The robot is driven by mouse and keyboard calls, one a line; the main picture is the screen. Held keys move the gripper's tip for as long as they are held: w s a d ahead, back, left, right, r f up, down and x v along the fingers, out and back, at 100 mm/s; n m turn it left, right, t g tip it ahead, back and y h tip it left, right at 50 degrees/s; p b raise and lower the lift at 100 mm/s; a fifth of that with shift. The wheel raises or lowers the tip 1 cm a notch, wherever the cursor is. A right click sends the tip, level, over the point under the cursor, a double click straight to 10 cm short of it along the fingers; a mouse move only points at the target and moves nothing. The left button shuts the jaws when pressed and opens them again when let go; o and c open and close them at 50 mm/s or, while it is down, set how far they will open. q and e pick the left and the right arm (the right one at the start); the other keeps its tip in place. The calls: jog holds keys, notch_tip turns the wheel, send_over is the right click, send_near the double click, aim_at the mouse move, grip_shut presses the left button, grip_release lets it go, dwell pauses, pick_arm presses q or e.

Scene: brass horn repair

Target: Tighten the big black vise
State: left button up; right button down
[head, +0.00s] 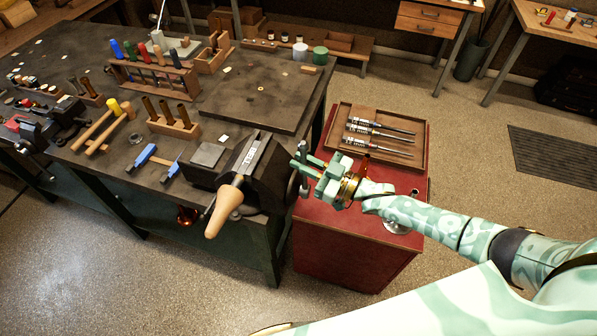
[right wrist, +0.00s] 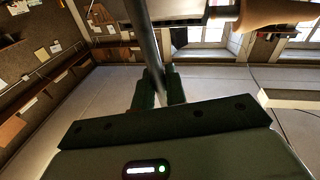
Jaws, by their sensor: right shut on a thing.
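The big black vise (head: 268,180) is mounted at the right front corner of the dark workbench. A tan wooden tapered piece (head: 224,208) sticks out from it toward the front, and its tip also shows in the right wrist view (right wrist: 275,12). My right gripper (head: 303,170) is at the vise's right side. In the right wrist view its fingers (right wrist: 157,80) are shut on a grey metal bar, the vise handle (right wrist: 143,35), which runs up between them. Part of the handle is hidden by the fingers. My left gripper is in neither view.
A red cabinet (head: 345,262) stands below my right forearm, with a wooden tray (head: 420,155) of several metal tools on top. A smaller vise (head: 70,113) is at the left.

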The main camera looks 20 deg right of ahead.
jog(key=shift+w+d+f+m+h, duration=0.15)
jog(key=shift+w+d+m+h, duration=0.15)
jog(key=shift+w+d+m, duration=0.9)
jog(key=shift+a, duration=0.15)
jog(key=c, duration=1.7)
grip_release()
jog(key=shift+o, duration=1)
jog(key=shift+d, duration=0.2)
jog(key=shift+a, duration=0.2)
jog(key=b+v, duration=0.1)
jog(key=v, duration=1.5)
jog(key=shift+d+b, duration=0.35)
jog(key=shift+d, duration=0.1)
